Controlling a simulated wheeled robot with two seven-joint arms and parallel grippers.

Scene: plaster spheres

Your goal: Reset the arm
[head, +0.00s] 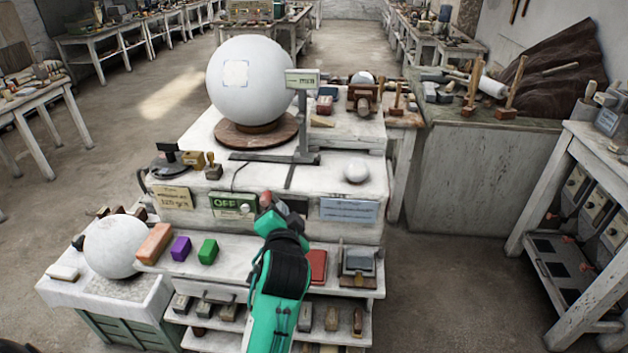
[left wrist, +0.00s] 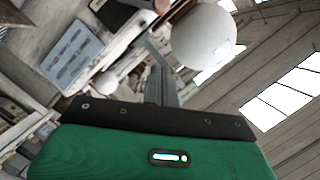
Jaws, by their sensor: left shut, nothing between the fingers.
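My left arm (head: 275,290), green with a black wrist, reaches up from the bottom middle of the head view. My left gripper (head: 268,201) is shut and empty, in front of the bench's front panel, just right of the green OFF sign (head: 232,205). I cannot tell whether it touches the panel. My right gripper is not in view.
A large white sphere (head: 250,85) rests on a round wooden base (head: 257,131). A small white ball (head: 356,172) lies on the bench top. An orange block (head: 155,243), a purple block (head: 181,248) and a green block (head: 207,251) stand on the lower shelf. Floor at right (head: 460,270) is clear.

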